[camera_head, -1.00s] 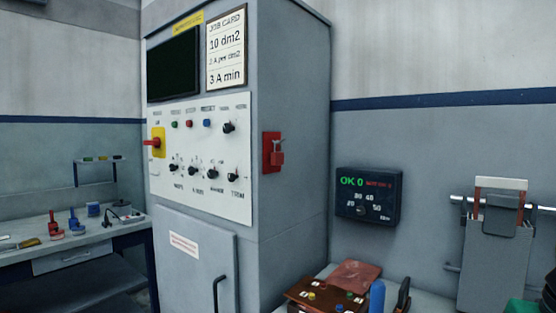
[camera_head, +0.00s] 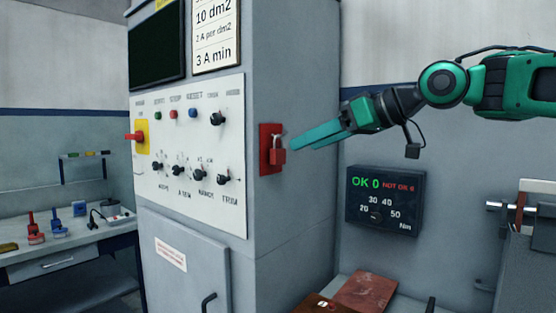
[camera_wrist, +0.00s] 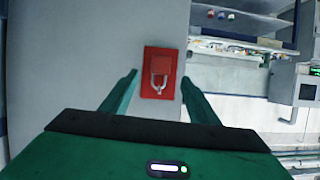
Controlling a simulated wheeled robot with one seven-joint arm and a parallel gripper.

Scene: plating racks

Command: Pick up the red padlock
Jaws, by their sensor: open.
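The red padlock (camera_head: 278,156) hangs by its grey shackle on a red plate (camera_head: 266,139) on the side of the grey cabinet. In the wrist view the padlock (camera_wrist: 161,64) and its shackle lie in front of the red plate (camera_wrist: 150,85), between the directions of the two fingers. My gripper (camera_head: 292,146) reaches in from the right with its green fingertips close to the padlock. In the wrist view my gripper (camera_wrist: 159,79) is open, with a finger to each side of the plate and nothing held. Whether a fingertip touches the padlock cannot be told.
The cabinet front (camera_head: 190,150) carries knobs, buttons and a red switch on yellow. A dark display box (camera_head: 384,202) is on the wall below my arm. A workbench (camera_head: 75,245) with small tools stands at left. A brown board (camera_head: 366,290) lies below.

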